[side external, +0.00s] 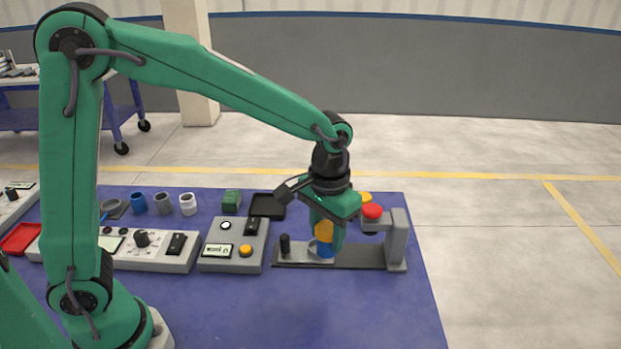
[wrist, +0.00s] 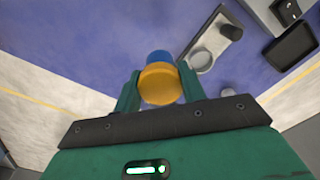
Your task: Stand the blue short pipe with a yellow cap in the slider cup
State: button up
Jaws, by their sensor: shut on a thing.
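My gripper (wrist: 157,88) is shut on the blue short pipe (wrist: 159,57), whose yellow cap (wrist: 160,84) faces the wrist camera. In the side view the pipe (side external: 326,250) hangs upright below its yellow cap (side external: 324,231), between my gripper's fingers. The grey slider cup (wrist: 201,61) shows as an empty ring beside the pipe, to its right in the wrist view. In the side view the pipe overlaps the right side of the cup (side external: 312,248). The exact height of the pipe over the rail cannot be told.
The slider rail (side external: 365,257) has a dark knob (side external: 285,244) at its left and a grey post (side external: 397,238) with a red disc (side external: 373,211) at its right. A control box (side external: 234,245) stands left of it. Several loose pipes and a black tray (side external: 267,206) stand behind.

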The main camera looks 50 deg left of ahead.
jog(key=w+a+f, duration=0.4)
jog(key=a, duration=0.1)
jog(key=w+a+f, duration=0.2)
jog(key=a, duration=0.1)
jog(key=shift+w+a+f, duration=0.15)
jog(key=shift+f, duration=1.95)
jog(key=shift+f, duration=0.15)
jog(key=o, duration=1)
jog(key=shift+c, duration=0.2)
notch_tip(320, 180, up, 12)
